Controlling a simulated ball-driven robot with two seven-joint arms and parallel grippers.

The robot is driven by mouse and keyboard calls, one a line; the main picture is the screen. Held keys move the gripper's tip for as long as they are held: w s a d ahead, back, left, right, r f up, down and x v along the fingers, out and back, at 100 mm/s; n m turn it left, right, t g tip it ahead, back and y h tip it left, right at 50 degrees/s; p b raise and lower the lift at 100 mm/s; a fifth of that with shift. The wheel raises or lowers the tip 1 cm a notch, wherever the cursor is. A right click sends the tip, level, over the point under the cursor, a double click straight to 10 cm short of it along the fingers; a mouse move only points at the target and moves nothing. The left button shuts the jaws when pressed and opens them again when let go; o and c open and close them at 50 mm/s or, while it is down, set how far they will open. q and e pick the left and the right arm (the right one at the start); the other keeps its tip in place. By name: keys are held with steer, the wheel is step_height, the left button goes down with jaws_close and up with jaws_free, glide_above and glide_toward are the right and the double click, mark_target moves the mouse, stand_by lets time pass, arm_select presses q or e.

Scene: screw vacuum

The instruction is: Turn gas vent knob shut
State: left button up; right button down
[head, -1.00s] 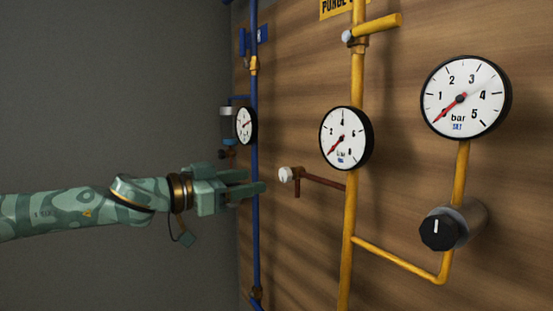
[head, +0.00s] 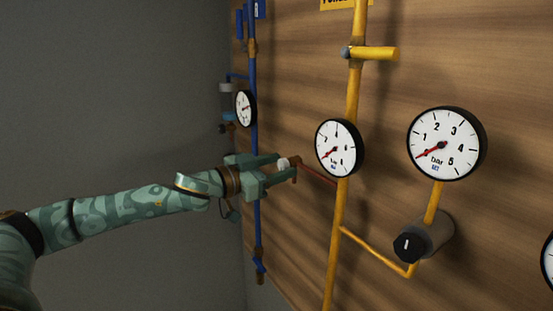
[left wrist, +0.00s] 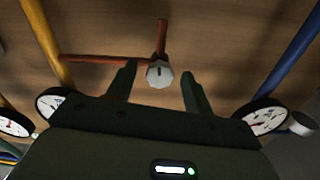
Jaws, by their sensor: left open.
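A small white knob (head: 283,163) sits on a rust-brown pipe (head: 318,176) that branches off the yellow pipe. It also shows in the left wrist view (left wrist: 159,74), with a pale faceted face. My left gripper (head: 285,167) is open, with its fingers on either side of the knob. In the left wrist view the left gripper's fingertips (left wrist: 158,76) flank the knob, with a gap visible on both sides. The near finger partly covers the knob's lower side in the head view. My right gripper is not in view.
A blue pipe (head: 253,130) runs behind my left gripper. A yellow pipe (head: 344,210) with a round gauge (head: 339,148) stands to the right. Further right are a larger gauge (head: 447,143) and a black knob (head: 409,247). The wooden panel (head: 300,90) lies behind.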

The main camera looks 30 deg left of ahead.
arm_select(q)
steer(key=c, duration=1)
steer(key=shift+m, duration=0.3)
steer(key=m, duration=1.8)
steer(key=shift+f+m, duration=0.1)
steer(key=shift+m, duration=0.3)
